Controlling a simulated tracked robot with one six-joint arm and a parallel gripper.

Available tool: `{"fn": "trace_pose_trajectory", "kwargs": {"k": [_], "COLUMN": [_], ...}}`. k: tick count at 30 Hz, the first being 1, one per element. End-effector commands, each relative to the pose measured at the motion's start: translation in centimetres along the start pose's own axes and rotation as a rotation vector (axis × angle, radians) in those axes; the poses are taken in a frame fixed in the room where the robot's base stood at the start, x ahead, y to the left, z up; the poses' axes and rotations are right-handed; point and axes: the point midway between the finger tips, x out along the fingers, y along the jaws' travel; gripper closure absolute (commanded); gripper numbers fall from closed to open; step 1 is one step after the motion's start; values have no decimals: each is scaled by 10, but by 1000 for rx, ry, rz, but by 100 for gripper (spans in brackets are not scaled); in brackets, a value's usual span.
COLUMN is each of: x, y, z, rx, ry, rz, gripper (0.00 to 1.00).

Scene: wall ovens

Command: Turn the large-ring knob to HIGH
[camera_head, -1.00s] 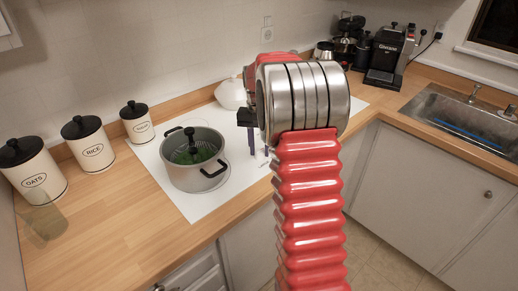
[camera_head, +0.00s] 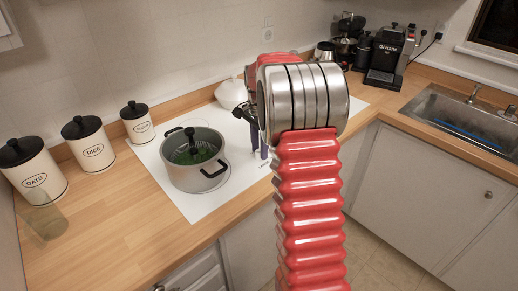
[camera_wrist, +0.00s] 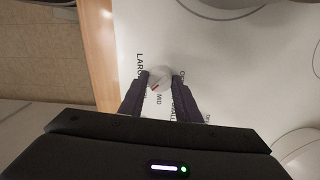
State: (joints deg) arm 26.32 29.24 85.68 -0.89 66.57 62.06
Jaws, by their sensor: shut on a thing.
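A small pale round knob (camera_wrist: 160,77) sits on the white cooktop (camera_wrist: 225,65) in the wrist view. A red mark on it points toward its lower left. Printed labels lie around it: "LARGE" is at its left and "MID" just below it. Other lettering at the right is partly hidden by a finger. My gripper (camera_wrist: 161,84) is shut on the knob, with one dark finger on each side. In the head view, my gripper (camera_head: 259,153) reaches down to the cooktop's front part, and the knob itself is hidden there.
A pot (camera_head: 194,160) with green contents stands on the cooktop left of my gripper. A white rounded object (camera_head: 231,93) is behind it. Labelled canisters (camera_head: 87,142) line the back left. A coffee machine (camera_head: 389,57) and sink (camera_head: 460,115) are at the right.

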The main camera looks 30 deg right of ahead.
Motion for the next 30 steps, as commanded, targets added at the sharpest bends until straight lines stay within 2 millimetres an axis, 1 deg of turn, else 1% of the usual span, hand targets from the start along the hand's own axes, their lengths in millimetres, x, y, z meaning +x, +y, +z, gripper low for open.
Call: {"fn": "trace_pose_trajectory", "kwargs": {"k": [14, 15, 23, 30], "x": [0, 0, 0, 0], "y": [0, 0, 0, 0], "z": [1, 1, 0, 0], "rx": [25, 24, 23, 23], "ry": [-2, -2, -1, -1], "rz": [1, 1, 1, 0], "gripper": [92, 69, 51, 51]}}
